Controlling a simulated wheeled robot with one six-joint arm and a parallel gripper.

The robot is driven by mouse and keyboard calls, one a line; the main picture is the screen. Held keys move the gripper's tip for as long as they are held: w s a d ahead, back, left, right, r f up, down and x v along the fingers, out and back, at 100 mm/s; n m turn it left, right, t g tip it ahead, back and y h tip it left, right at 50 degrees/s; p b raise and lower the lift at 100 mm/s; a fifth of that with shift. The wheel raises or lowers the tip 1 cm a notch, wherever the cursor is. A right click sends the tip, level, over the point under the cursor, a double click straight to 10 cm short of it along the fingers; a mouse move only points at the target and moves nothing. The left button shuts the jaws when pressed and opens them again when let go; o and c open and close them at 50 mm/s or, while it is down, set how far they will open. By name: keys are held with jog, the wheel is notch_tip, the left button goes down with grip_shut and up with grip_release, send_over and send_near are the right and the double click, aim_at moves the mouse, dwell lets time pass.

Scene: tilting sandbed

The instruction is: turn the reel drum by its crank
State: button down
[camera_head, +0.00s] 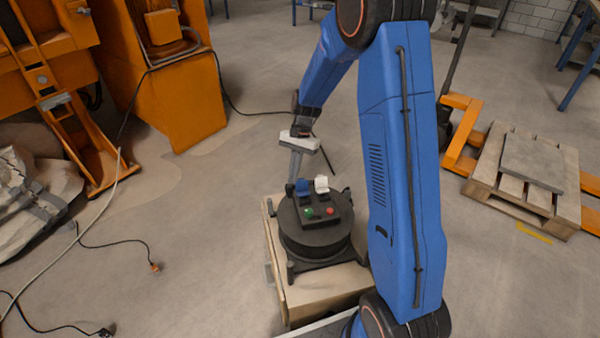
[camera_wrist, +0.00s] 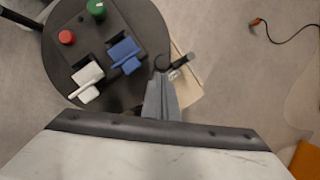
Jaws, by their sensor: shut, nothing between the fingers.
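The reel drum (camera_head: 318,243) is a round black drum on a dark frame on top of a wooden crate (camera_head: 325,297). Its top panel carries a blue and a white socket cover plus a green and a red button. The drum (camera_wrist: 148,25) fills the upper left of the wrist view. A small dark hook-shaped part with a short stub, seemingly the crank (camera_wrist: 181,61), sticks out at the drum's edge. My gripper (camera_head: 293,178) points down beside the drum's far left edge. In the wrist view my gripper (camera_wrist: 160,78) is shut and empty, its tips close to the hook; contact is unclear.
Orange machinery (camera_head: 178,95) stands at the back left. A wooden pallet (camera_head: 525,175) with a slab and an orange pallet truck (camera_head: 462,130) are at the right. Cables (camera_head: 115,242) lie on the floor at left. The floor around the crate is mostly clear.

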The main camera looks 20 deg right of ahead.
jog(key=a+n, duration=0.1)
jog(key=s+a+n, duration=0.1)
jog(key=shift+a+g+h, duration=0.3)
jog(key=shift+a, duration=0.05)
jog(key=shift+s+a+n+h, duration=0.25)
jog(key=shift+s+a+n, duration=0.25)
jog(key=shift+n, duration=0.25)
jog(key=shift+s+a+n+h, duration=0.25)
jog(key=shift+s+a+n, duration=0.1)
jog(key=shift+a+n, duration=0.3)
jog(key=shift+d, duration=0.1)
